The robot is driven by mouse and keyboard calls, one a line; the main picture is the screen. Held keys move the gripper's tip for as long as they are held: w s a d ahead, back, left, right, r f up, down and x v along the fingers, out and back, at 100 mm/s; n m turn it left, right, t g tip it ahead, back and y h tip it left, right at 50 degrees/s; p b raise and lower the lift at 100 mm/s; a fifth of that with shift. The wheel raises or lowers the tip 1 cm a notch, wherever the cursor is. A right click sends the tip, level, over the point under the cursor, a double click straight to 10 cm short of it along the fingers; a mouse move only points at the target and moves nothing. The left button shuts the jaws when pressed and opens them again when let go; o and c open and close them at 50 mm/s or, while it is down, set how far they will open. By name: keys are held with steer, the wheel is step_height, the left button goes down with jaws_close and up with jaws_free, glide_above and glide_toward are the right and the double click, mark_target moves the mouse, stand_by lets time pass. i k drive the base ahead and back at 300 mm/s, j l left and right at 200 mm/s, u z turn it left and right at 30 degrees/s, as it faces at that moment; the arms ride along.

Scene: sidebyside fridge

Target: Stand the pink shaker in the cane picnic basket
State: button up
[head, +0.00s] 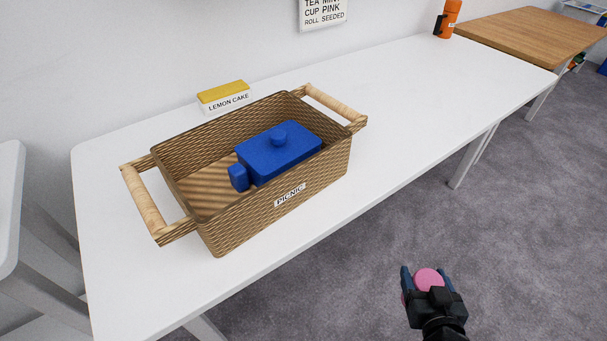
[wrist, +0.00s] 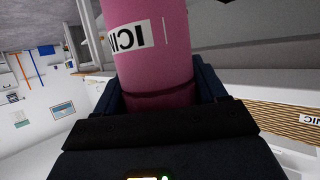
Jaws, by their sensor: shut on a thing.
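The cane picnic basket (head: 235,225) stands on the white table, with a "PICNIC" label on its front and wooden handles at its left and right ends. A blue lidded box-like thing (head: 285,152) with a round knob lies in its right part. The left part of the basket floor is bare. My gripper (head: 426,280) is shut on the pink shaker (head: 428,278), over the grey floor, in front of and to the right of the basket. The wrist view shows the pink shaker (wrist: 152,55) between the fingers, with a white label; its far end is cut off. The basket's edge (wrist: 285,115) shows at right there.
The white table (head: 420,105) is clear to the right of the basket. A "LEMON CAKE" box (head: 225,97) stands behind the basket. An orange bottle (head: 449,18) stands at the far right end. A wooden-topped table (head: 535,38) adjoins there. Grey carpet (head: 500,230) lies open in front.

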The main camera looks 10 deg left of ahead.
mark_target(218, 185)
steer(key=l+u, duration=0.1)
steer(key=u, duration=1.65)
steer(key=l+u, duration=0.1)
steer(key=l, duration=0.55)
steer(key=k+l, duration=0.15)
steer(key=l, duration=0.55)
steer(key=l+u, duration=0.15)
steer(key=l, duration=0.5)
steer(key=k, duration=0.05)
